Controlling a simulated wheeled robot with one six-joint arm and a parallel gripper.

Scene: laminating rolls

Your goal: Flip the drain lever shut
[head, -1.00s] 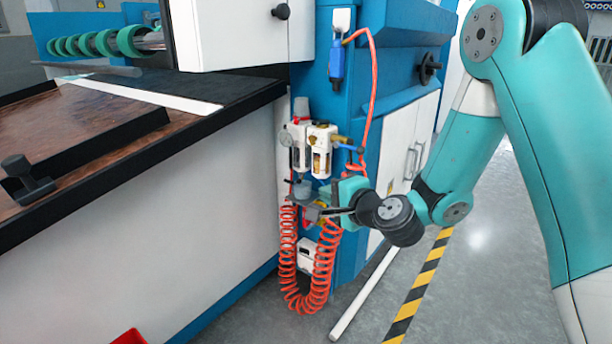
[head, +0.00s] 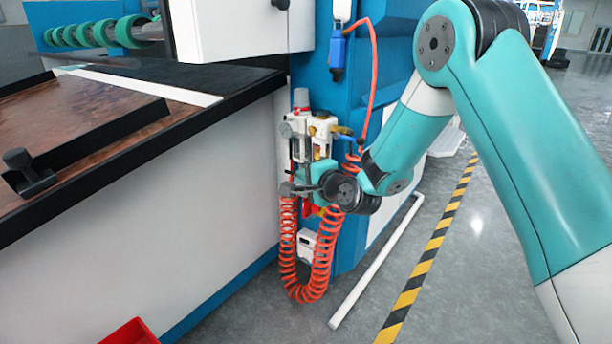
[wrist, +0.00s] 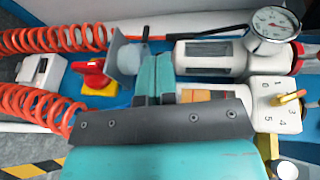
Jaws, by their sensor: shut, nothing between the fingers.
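The air unit (head: 320,135) is on the blue machine column, with a gauge (wrist: 274,24) and a filter bowl (wrist: 208,55).
A red knob on a yellow base (wrist: 95,76) sits near the gripper. A coiled orange hose (head: 312,285) hangs below. A numbered dial (wrist: 278,102) is on the unit. The black-edged table (head: 150,150) stands left; a white pipe (head: 375,262) lies on the floor right.

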